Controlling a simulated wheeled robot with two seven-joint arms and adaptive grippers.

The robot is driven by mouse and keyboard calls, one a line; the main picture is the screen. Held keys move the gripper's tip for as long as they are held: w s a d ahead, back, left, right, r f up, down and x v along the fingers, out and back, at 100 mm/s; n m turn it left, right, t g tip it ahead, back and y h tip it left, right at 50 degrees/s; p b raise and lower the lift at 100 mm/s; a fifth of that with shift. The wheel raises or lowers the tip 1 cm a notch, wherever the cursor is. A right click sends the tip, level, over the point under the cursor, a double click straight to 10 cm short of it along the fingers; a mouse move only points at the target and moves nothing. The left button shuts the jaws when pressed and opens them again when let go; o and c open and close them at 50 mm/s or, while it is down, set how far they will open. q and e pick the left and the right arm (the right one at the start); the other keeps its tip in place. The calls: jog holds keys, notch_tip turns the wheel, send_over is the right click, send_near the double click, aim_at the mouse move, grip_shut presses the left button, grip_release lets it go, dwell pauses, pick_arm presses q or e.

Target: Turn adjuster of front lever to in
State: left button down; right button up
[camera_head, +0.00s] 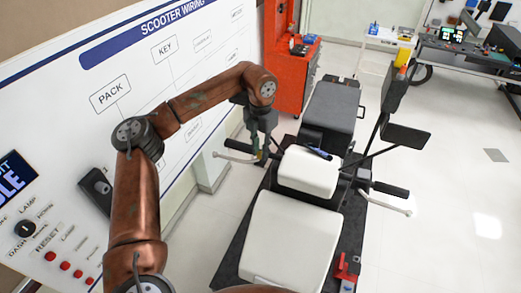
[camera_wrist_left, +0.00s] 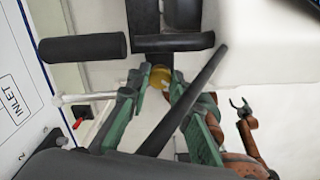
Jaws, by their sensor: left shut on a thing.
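My left gripper (camera_head: 262,150) is at the inner end of the left handlebar in the head view. In the left wrist view its green fingers (camera_wrist_left: 160,88) are closed around a round gold knob, the adjuster (camera_wrist_left: 160,76), at the root of a pale lever (camera_wrist_left: 85,98). That lever also shows in the head view (camera_head: 234,158), beside a black handgrip (camera_wrist_left: 82,48). The adjuster's setting and any marking cannot be read. In the left wrist view my right gripper (camera_wrist_left: 240,103), on a copper arm, looks open and empty, away from the lever.
The scooter's white front cover (camera_head: 307,172) is right of the left gripper. A second lever (camera_head: 390,202) is on the right handlebar. The wiring board (camera_head: 62,115) stands close on the left. A dark bar crosses the wrist view. Floor to the right is clear.

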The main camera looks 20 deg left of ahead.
pick_arm(q)
jog(key=m+p, duration=0.1)
jog(key=m, duration=0.3)
jog(key=shift+m, duration=0.3)
jog(key=m, duration=0.4)
jog(key=shift+m+p, duration=0.3)
jog(key=m, duration=0.4)
jog(key=shift+m+p, duration=0.4)
jog(key=shift+m, duration=1.7)
jog(key=c, duration=1.7)
grip_release()
jog(key=shift+c, duration=0.2)
